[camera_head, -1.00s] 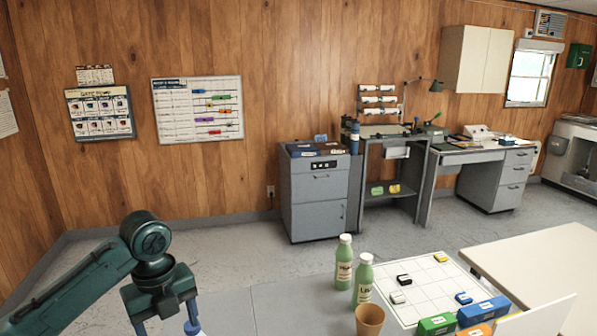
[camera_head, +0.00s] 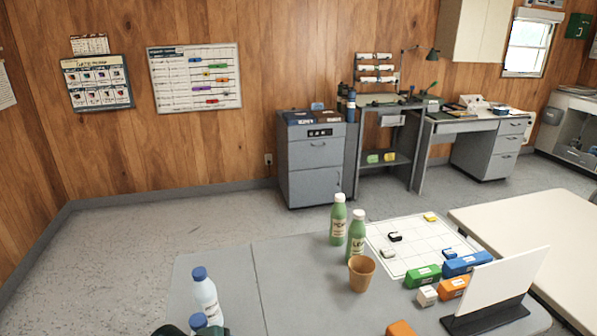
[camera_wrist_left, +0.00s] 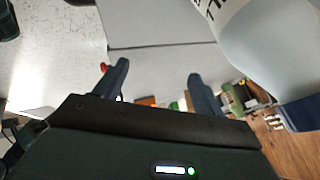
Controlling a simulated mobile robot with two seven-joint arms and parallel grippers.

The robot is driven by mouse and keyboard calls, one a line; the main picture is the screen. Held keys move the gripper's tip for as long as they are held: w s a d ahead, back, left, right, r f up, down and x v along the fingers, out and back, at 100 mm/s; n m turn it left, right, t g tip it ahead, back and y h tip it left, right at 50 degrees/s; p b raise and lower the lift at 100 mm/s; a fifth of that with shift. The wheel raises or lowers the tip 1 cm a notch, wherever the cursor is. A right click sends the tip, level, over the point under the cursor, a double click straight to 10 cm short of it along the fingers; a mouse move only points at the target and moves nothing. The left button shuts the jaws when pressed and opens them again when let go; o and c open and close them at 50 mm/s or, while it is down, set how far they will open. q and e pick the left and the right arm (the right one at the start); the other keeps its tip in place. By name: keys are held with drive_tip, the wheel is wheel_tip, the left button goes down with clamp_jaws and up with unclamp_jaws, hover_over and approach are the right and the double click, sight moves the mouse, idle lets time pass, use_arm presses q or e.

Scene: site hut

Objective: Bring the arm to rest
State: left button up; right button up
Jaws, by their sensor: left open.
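My left gripper (camera_wrist_left: 160,78) is open in the left wrist view, its two dark fingers apart with nothing between them. In the head view only a dark bit of my left arm shows at the bottom edge; the fingers are not clear there. A white bottle with a blue cap (camera_head: 205,297) stands on the grey table near its left end. A second blue cap (camera_head: 198,321) shows just in front of it, its lower part cut off. A large white bottle (camera_wrist_left: 275,50) with dark lettering fills the upper right of the wrist view, beside the gripper. My right gripper is not in view.
Two green bottles (camera_head: 356,235) and a brown cup (camera_head: 361,273) stand mid-table. A gridded white board (camera_head: 415,245), coloured blocks (camera_head: 465,263) and an upright white panel (camera_head: 500,290) are at right. The table between the white bottle and the cup is clear.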

use_arm(q)
drive_tip(key=s+a+f+n+t+y, duration=0.1)
drive_tip(key=s+f+n+t, duration=0.1)
drive_tip(key=s+n, duration=0.5)
drive_tip(key=s+a+f+n+t, duration=0.2)
drive_tip(key=s+f+n+t, duration=0.1)
drive_tip(key=s+n, duration=0.4)
drive_tip(key=shift+s+f+t+y, duration=0.3)
drive_tip(key=shift+f+y, duration=0.1)
drive_tip(key=shift+f, duration=0.4)
drive_tip(key=shift+a, duration=0.1)
